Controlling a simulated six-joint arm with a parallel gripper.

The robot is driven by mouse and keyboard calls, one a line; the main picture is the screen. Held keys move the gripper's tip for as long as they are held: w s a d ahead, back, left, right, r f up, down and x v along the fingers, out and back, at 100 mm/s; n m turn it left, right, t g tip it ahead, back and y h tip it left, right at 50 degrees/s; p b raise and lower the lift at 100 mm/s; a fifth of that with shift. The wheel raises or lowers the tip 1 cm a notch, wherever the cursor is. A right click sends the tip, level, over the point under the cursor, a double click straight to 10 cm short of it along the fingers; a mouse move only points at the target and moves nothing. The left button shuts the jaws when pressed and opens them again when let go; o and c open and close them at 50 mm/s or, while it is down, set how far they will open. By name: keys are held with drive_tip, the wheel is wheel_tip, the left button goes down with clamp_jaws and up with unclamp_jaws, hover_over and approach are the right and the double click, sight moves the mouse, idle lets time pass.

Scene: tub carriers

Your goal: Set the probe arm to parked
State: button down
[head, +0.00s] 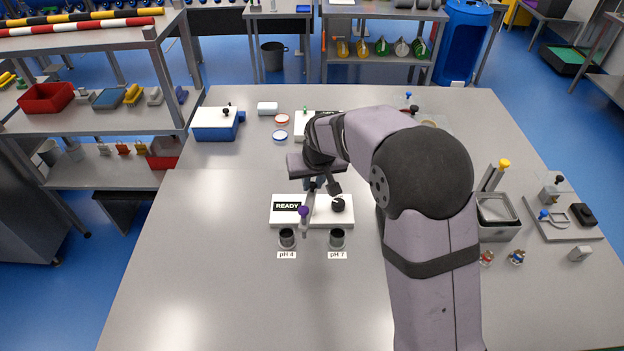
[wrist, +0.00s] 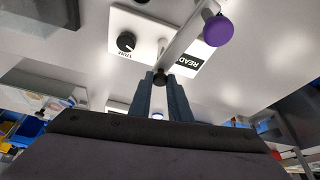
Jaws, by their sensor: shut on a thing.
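The meter (head: 262,217) is a white box with a READY display (head: 286,207) and a black dial (head: 338,204). Its grey probe arm (head: 309,204) reaches over the box toward the front and carries a purple-capped probe (head: 303,212). The probe end is above the gap between the pH 4 cup (head: 287,238) and the pH 7 cup (head: 337,238). My gripper (head: 313,184) is at the back end of the arm.
A blue-and-white box (head: 217,124) stands at the back left. Two small round dishes and another white device are behind the meter, partly hidden by my arm. A metal bath (head: 497,218) and a grey tray (head: 562,230) are at right. The table's front left is clear.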

drive_tip(key=shift+n+y, duration=0.4)
drive_tip(key=shift+n, duration=0.6)
drive_tip(key=c, duration=1.7)
unclamp_jaws()
drive_tip(key=shift+o, duration=0.2)
drive_tip(key=shift+r, duration=0.1)
drive_tip(key=b+v, duration=0.2)
drive_tip(key=v, duration=0.5)
drive_tip(key=shift+r, duration=0.15)
